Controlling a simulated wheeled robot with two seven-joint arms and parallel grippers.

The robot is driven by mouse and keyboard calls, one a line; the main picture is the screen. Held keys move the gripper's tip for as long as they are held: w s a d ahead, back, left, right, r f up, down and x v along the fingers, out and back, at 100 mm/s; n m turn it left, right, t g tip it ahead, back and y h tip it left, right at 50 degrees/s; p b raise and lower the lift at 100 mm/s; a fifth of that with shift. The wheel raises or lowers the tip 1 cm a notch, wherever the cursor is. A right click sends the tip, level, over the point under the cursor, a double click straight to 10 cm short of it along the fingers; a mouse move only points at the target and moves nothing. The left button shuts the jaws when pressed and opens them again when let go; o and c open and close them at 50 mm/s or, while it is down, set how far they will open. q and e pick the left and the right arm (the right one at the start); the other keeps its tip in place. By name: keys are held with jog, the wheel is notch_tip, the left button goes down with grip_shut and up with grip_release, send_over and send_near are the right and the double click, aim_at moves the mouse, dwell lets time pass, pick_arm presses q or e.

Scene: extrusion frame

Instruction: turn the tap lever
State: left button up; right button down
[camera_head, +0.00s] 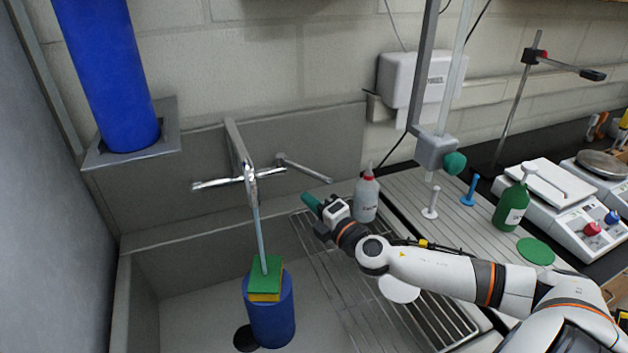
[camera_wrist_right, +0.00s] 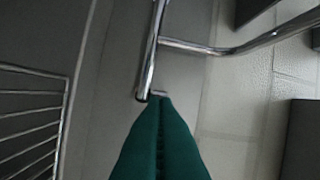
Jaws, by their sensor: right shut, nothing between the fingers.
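A chrome wall tap (camera_head: 250,178) stands over the sink, with a crossbar and a thin chrome lever (camera_head: 305,170) reaching right from the wall. My right gripper (camera_head: 308,199) has green fingers, pressed together and empty, just below and left of the lever's free end. In the right wrist view, the shut fingers (camera_wrist_right: 160,100) point at the lower end of a chrome rod (camera_wrist_right: 150,60), very close beside it. I cannot tell whether they touch, or which tap part that rod is. My left gripper is not in view.
A blue cylinder (camera_head: 272,322) with a green and yellow sponge stands in the sink (camera_head: 190,320). A wire rack (camera_head: 340,290) lies under my right arm. A red-capped bottle (camera_head: 366,198) stands close behind my gripper. A green bottle (camera_head: 511,207) and scales stand right.

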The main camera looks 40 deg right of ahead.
aim_at(324, 179)
jog(key=w+d, duration=0.2)
jog(key=w+d+r+p, duration=0.1)
jog(key=w, duration=0.1)
jog(key=shift+d, duration=0.35)
jog(key=d+b, duration=0.3)
jog(key=shift+w+f, duration=0.2)
jog(key=shift+w, duration=0.1)
jog(key=shift+d+r, duration=0.15)
jog(key=shift+d, duration=0.05)
